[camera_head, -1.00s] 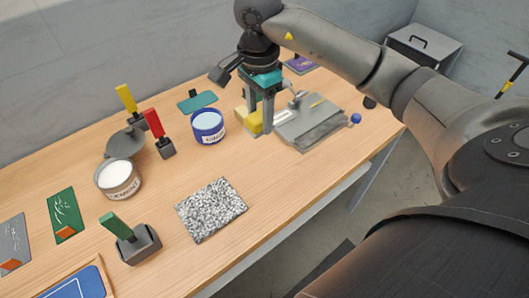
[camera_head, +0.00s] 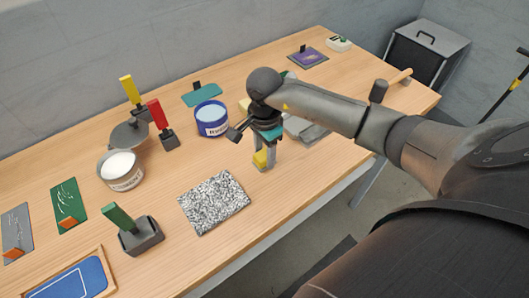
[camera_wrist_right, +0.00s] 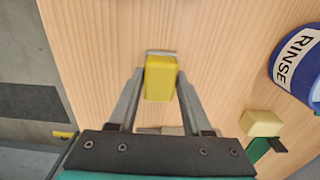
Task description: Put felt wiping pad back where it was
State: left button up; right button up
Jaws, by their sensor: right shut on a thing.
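My right gripper (camera_head: 263,158) is shut on a small yellow block, which I take to be the felt wiping pad (camera_head: 261,157). The fingers hold it low over bare wood, to the right of the speckled grey mat (camera_head: 214,202). In the right wrist view the yellow pad (camera_wrist_right: 160,80) sits between the fingertips, with a thin grey strip at its far edge. I cannot tell whether it touches the table. My left gripper is out of view.
The blue rinse tub (camera_head: 211,119) stands behind the gripper. A pale yellow block (camera_wrist_right: 262,123) lies near it. A grey plate fixture (camera_head: 306,131) is partly hidden behind my arm. A white tub (camera_head: 120,171) and a green-handled tool (camera_head: 134,233) stand left. Bare wood surrounds the mat.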

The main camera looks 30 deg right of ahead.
aim_at(265, 153)
jog(key=shift+f, duration=0.1)
jog(key=o, duration=1.2)
notch_tip(265, 153, up, 12)
jog(key=shift+r, duration=0.2)
